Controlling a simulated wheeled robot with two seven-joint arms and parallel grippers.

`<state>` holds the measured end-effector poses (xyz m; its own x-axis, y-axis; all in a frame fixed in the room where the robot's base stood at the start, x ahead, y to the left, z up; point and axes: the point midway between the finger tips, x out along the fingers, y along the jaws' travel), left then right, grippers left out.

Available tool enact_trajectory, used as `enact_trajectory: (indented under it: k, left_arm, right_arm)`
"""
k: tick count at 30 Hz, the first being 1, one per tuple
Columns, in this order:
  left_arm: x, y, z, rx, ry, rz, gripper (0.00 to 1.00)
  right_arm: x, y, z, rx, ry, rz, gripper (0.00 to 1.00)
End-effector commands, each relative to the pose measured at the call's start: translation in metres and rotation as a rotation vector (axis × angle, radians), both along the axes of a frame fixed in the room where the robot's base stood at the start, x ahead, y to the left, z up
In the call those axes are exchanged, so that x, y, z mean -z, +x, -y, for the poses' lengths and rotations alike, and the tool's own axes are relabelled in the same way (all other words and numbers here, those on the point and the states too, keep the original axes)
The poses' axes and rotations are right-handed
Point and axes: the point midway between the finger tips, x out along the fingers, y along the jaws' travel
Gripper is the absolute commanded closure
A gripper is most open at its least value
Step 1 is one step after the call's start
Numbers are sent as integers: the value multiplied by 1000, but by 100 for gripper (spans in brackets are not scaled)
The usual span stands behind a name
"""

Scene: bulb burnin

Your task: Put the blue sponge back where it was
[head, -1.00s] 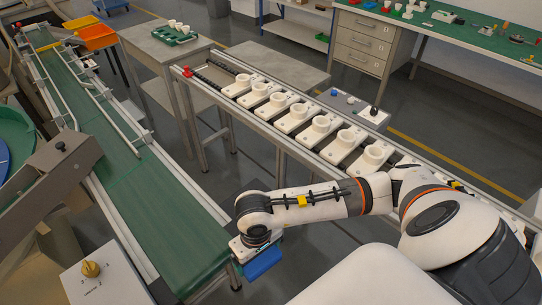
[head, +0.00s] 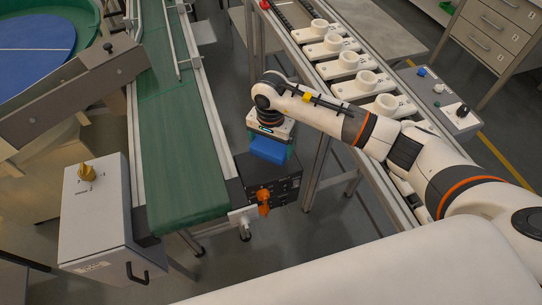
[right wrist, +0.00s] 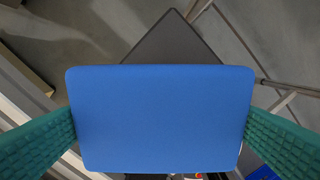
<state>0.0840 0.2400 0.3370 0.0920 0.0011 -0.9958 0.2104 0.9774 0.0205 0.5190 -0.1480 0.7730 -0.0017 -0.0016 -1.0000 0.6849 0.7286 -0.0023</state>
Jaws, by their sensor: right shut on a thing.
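The blue sponge (head: 269,150) is held in my right gripper (head: 272,142), in the gap between the green belt conveyor and the line of white sockets. In the right wrist view the sponge (right wrist: 160,118) is a flat blue rounded rectangle filling the middle, with a green finger pad of the right gripper (right wrist: 160,135) at each side. In the head view it hangs over a dark box (head: 272,180); I cannot tell how high above it. My left gripper is not in view.
The green belt conveyor (head: 180,160) runs along the left of the gripper. White sockets (head: 345,65) line the rail at right.

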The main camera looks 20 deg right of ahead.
Motion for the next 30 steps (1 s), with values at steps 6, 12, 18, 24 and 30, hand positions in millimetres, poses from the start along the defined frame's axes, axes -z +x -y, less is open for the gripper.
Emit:
enact_trajectory:
  k: [6,12,18,24,30]
  left_arm:
    - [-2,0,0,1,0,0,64]
    - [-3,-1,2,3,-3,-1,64]
    - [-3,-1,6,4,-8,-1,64]
    - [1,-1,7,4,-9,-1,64]
    - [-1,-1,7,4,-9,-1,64]
  right_arm:
    - [20,0,0,0,1,1,31]
    - [47,-1,0,-1,0,-1,31]
    - [53,0,0,-2,0,3,31]
    - [57,0,1,-3,0,3,31]
    - [55,0,0,-3,-1,2,0]
